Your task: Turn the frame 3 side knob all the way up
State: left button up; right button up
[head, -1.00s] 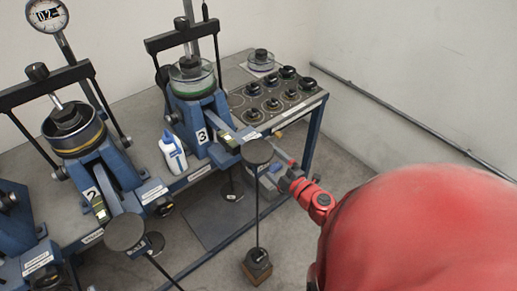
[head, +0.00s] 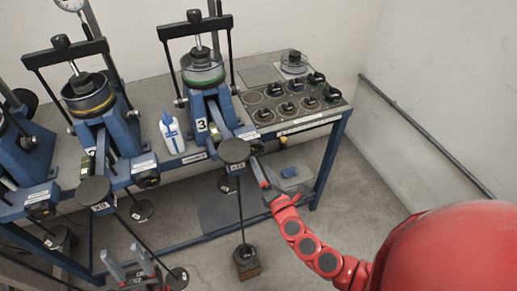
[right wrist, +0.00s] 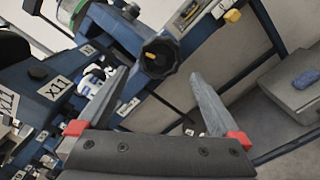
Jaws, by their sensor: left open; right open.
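Frame 3 (head: 203,112) is a blue lever frame marked "3" in the middle of the bench. Its side knob is black and round with a yellow mark, in the right wrist view (right wrist: 158,57), beyond my right fingertips and roughly between them. In the head view the knob (head: 256,148) is small, beside the black round lever end. My right gripper (head: 259,172) is open just below the knob; its spread, empty fingers show in the right wrist view (right wrist: 158,73). Contact with the knob is not visible. My left gripper (head: 130,270) is open at the bottom left, away from frame 3.
A black hanging rod with a weight (head: 246,262) stands close to the left of my right gripper. A white bottle (head: 172,134) stands left of frame 3. A panel of black weights (head: 290,103) lies to the right. Blue bench legs stand below; the floor at right is clear.

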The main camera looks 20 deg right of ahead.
aim_at(255, 152)
jog(key=w, duration=0.8)
jog(key=shift+w, duration=0.2)
jog(key=shift+f, duration=0.1)
grip_shut()
